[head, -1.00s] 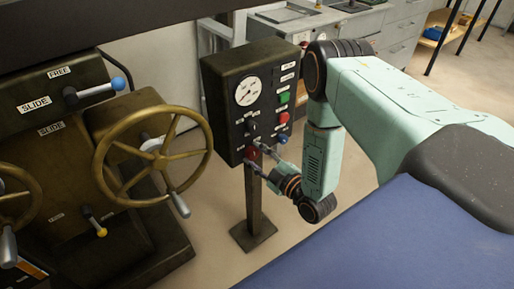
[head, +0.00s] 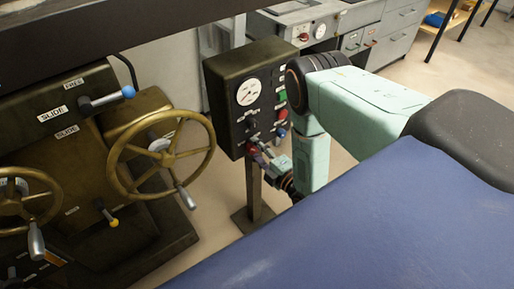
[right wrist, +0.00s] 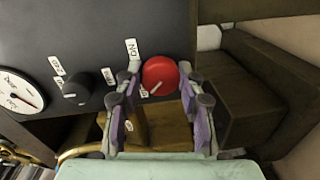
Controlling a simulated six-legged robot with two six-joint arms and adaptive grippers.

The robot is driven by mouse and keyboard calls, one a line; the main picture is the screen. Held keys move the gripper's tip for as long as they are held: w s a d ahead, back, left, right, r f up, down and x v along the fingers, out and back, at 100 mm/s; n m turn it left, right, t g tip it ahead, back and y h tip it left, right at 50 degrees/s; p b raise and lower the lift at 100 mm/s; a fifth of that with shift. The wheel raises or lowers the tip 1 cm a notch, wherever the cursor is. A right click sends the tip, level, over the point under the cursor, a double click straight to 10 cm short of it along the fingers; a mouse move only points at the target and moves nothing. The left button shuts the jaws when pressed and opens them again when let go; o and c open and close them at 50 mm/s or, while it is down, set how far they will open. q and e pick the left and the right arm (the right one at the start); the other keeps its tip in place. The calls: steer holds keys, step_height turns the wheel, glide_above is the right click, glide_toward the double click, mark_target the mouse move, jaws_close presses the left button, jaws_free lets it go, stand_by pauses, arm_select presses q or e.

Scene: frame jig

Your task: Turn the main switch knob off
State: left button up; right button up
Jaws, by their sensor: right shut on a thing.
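The main switch knob is a round red knob (right wrist: 160,72) low on a dark control box (head: 228,68). In the right wrist view, its pale pointer line slants to the lower left, toward a label partly hidden by the knob and finger. An "ON" label sits just above and left of it. My right gripper (right wrist: 160,82) has one finger on each side of the knob and is shut on it. In the head view, my right gripper (head: 262,156) reaches the box's lower edge and hides most of the knob. My left gripper is not in view.
The box carries a round gauge (head: 248,92), a small black knob (right wrist: 76,90) and a green button (head: 282,97), and stands on a post (head: 254,195). A brass handwheel (head: 112,165) on a dark machine is close on the left. Grey cabinets (head: 385,35) stand behind.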

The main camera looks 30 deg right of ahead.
steer(key=shift+s+f, duration=0.1)
stand_by(0.3)
steer(key=o, duration=1.2)
steer(key=shift+c, duration=0.2)
steer(key=s, duration=0.7)
steer(key=shift+s+d+r, duration=0.2)
steer(key=shift+d+r, duration=0.05)
steer(key=shift+r, duration=0.1)
